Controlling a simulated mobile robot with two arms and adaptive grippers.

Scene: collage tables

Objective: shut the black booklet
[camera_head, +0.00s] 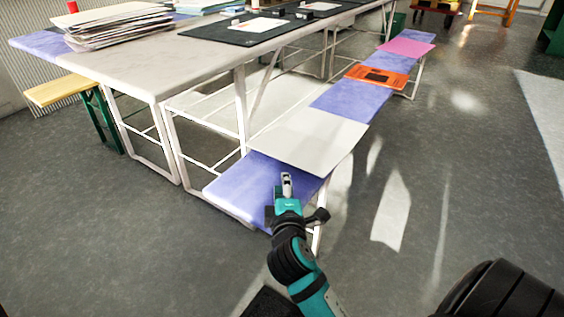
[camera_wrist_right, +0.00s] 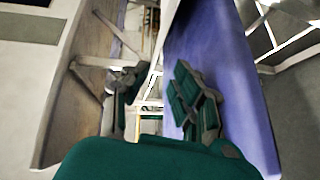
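No black booklet can be picked out with certainty. A small dark flat item (camera_head: 376,76) lies on an orange sheet (camera_head: 400,84) on the far part of the low bench; it is too small to tell whether it is a booklet. My right gripper (camera_head: 287,184) is over the near, blue end of the bench, well short of that item. In the right wrist view its two green-padded fingers stand apart with nothing between them (camera_wrist_right: 158,95). My left gripper is in neither view.
The low bench (camera_head: 235,190) also carries a large pale sheet (camera_head: 308,138) and a pink sheet (camera_head: 406,46). The long grey table (camera_head: 150,62) beside it holds a paper stack (camera_head: 110,27) and black mats (camera_head: 232,33). The floor to the right is clear.

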